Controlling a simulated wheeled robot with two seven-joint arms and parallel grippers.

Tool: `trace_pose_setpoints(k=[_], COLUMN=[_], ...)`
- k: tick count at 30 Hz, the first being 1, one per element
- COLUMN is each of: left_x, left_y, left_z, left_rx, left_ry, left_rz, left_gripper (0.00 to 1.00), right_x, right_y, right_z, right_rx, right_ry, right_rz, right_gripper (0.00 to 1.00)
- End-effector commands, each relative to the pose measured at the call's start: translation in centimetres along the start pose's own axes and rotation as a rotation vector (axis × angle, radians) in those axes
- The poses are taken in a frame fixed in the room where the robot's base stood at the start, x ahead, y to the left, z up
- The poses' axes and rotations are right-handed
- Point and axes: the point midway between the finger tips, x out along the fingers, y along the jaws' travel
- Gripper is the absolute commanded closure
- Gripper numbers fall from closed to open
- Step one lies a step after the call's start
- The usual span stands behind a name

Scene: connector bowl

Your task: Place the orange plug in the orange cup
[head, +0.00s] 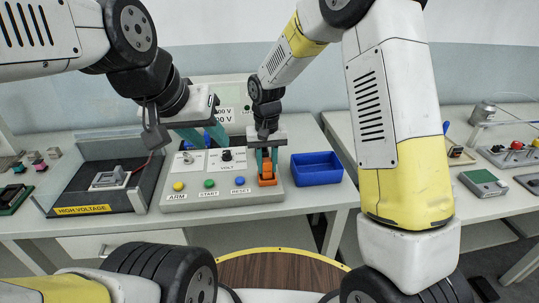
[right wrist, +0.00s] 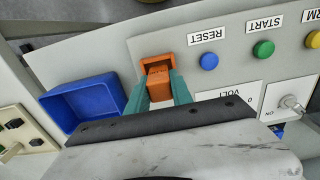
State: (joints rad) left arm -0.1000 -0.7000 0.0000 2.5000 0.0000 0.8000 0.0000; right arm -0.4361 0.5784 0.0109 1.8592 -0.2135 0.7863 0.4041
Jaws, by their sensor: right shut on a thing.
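The orange plug (right wrist: 158,88) is held between the teal fingers of my right gripper (right wrist: 158,92), which is shut on it. In the head view my right gripper (head: 266,160) points down at the front right of the grey control panel. The orange cup (right wrist: 154,67) is on the panel beside the RESET label, and it also shows in the head view (head: 268,182). The plug is at the cup's mouth and overlaps it in view; how deep it sits is hidden. My left gripper (head: 202,135) is open above the panel's back left, with its teal fingers apart.
The grey panel (head: 220,200) carries yellow, green and blue buttons, a knob and a switch. A blue bin (head: 316,168) stands just right of it. A HIGH VOLTAGE box (head: 82,210) is on the left. A blue part (head: 207,138) shows near my left gripper.

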Motion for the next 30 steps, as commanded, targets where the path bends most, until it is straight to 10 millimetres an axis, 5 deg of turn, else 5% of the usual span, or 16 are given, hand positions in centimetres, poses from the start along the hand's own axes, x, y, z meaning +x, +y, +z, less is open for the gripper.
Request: trace_pose_setpoints(k=[12,13,16,30], left_x=[0.0,0.0,0.0,0.0], left_y=[0.0,0.0,0.0,0.0], left_z=[0.0,0.0,0.0,0.0], left_rx=[0.0,0.0,0.0,0.0], left_ry=[0.0,0.0,0.0,0.0], left_rz=[0.0,0.0,0.0,0.0], left_gripper=[0.64,0.64,0.64,0.64], right_x=[1.1,1.1,1.1,-0.5], right_y=[0.0,0.0,0.0,-0.1], right_z=[0.0,0.0,0.0,-0.1], right_rx=[0.0,0.0,0.0,0.001], right_ry=[0.0,0.001,0.001,0.006], right_rz=[0.0,0.0,0.0,-0.002], right_gripper=[1.0,0.69,0.51,0.51])
